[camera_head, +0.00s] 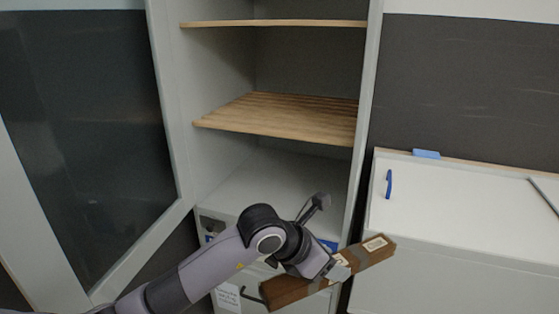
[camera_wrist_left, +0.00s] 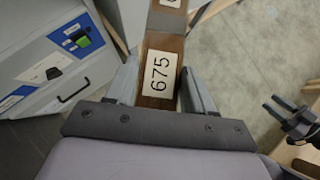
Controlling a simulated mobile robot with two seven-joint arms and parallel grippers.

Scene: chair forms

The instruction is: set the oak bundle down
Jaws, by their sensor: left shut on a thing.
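The oak bundle (camera_head: 366,257) is a long brown wooden block with a white label near its far end. My left gripper (camera_head: 338,268) is shut on it near its middle and holds it tilted, right end up, in front of the cabinet. In the left wrist view the bundle (camera_wrist_left: 154,101) lies between the two fingers of my left gripper (camera_wrist_left: 162,78), with a label reading 675.
The open cabinet has a slatted wooden shelf (camera_head: 280,115), an upper shelf (camera_head: 275,23) and an empty white bottom surface (camera_head: 270,180). Its glass door (camera_head: 90,140) stands open at left.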

